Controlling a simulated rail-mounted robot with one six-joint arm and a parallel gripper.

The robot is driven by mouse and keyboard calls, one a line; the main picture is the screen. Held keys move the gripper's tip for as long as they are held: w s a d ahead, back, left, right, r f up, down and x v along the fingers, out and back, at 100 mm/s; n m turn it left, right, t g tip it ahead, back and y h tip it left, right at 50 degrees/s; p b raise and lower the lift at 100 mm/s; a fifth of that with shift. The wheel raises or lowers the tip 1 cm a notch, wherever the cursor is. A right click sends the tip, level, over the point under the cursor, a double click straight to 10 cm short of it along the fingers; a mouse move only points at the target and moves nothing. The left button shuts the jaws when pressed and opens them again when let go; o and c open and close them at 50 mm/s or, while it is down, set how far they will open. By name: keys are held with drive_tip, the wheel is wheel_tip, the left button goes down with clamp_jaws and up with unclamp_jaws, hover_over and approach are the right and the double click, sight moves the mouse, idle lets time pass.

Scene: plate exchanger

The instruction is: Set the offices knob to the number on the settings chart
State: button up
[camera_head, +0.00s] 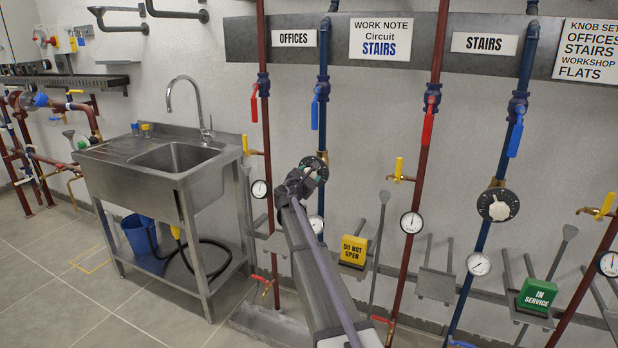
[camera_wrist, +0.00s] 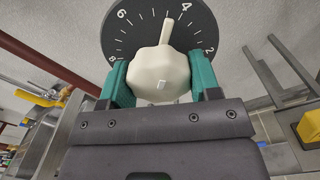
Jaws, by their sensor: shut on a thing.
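The offices knob (camera_wrist: 160,75) is cream-coloured, on a black dial (camera_wrist: 122,38) marked with numbers, in the wrist view. Its pointer points up in the picture, at about the 4. My gripper (camera_wrist: 158,88) is shut on the knob, one green pad on each side. In the head view my gripper (camera_head: 309,172) is at the blue pipe right of the OFFICES sign (camera_head: 294,38) and hides most of the dial. The settings chart (camera_head: 590,50) is at the upper right. It lists OFFICES, STAIRS, WORKSHOP and FLATS; its numbers are outside the picture.
A similar stairs dial (camera_head: 498,205) is on the right blue pipe. Red and blue pipes with lever valves and gauges surround my arm. A yellow DO NOT OPEN block (camera_head: 354,250) and a green IN SERVICE block (camera_head: 537,295) stand low. A steel sink (camera_head: 130,170) is at left.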

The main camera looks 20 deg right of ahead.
drive_tip(key=m, duration=1.4)
drive_tip(key=shift+r, duration=0.1)
drive_tip(key=shift+m, duration=0.3)
drive_tip(key=o, duration=0.9)
drive_tip(key=shift+o, duration=0.2)
drive_tip(key=v, duration=1)
drive_tip(key=shift+s+a, duration=0.2)
drive_tip(key=shift+a, duration=0.1)
